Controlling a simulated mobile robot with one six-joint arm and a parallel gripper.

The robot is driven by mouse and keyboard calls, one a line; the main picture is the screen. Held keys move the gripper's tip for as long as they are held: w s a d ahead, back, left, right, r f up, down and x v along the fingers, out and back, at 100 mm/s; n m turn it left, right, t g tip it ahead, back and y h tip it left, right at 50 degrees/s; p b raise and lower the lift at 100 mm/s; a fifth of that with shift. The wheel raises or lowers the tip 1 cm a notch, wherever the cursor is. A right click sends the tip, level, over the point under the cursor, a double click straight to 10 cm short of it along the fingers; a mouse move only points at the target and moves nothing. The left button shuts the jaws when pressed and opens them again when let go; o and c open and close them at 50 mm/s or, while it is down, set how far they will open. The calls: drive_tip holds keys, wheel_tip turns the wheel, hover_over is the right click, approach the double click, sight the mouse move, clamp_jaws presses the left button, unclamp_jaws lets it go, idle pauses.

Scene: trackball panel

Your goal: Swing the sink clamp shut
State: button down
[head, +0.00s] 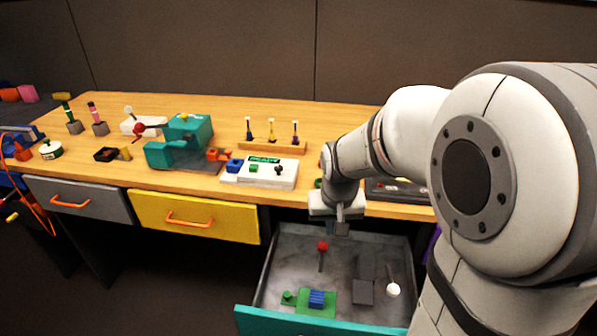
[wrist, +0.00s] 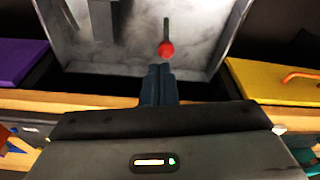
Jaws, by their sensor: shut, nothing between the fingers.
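The open drawer (head: 258,290) holds a lever with a red ball knob (head: 322,246) standing near its back. A green board with a blue finned block (head: 317,298) lies at its front. A dark grey flat piece (head: 363,292) and a white ball knob (head: 393,290) are to the right. I cannot tell for sure which of these is the sink clamp. My gripper (head: 342,230) is shut and empty over the drawer's back edge, right of the red knob. In the wrist view, the shut fingers (wrist: 159,72) point toward the red knob (wrist: 166,50), which appears just beyond their tips.
The wooden desk (head: 100,160) above carries a teal vise-like device (head: 188,132), a white panel (head: 280,178) and a rack of several small tools (head: 272,146). A shut yellow drawer (head: 196,215) is left of the open one. A purple drawer (wrist: 20,62) shows in the wrist view.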

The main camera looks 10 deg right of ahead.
sight(322, 257)
drive_tip(key=w+f+p, duration=0.1)
drive_tip(key=w+p, duration=0.1)
drive_tip(key=w, duration=0.6)
drive_tip(key=shift+w+d+f+m+t, duration=0.15)
drive_tip(key=shift+d+f+m+t, duration=0.1)
drive_tip(key=shift+m+t, duration=0.05)
drive_tip(key=shift+f, duration=0.1)
drive_tip(key=x, duration=1)
drive_tip(key=s, duration=0.4)
drive_tip(key=shift+a+r+b, duration=0.3)
drive_tip(key=shift+b, duration=0.05)
drive_tip(key=shift+s+d+f+b, duration=0.1)
drive_tip(key=shift+d+f+b, duration=0.05)
drive_tip(key=shift+b, duration=0.8)
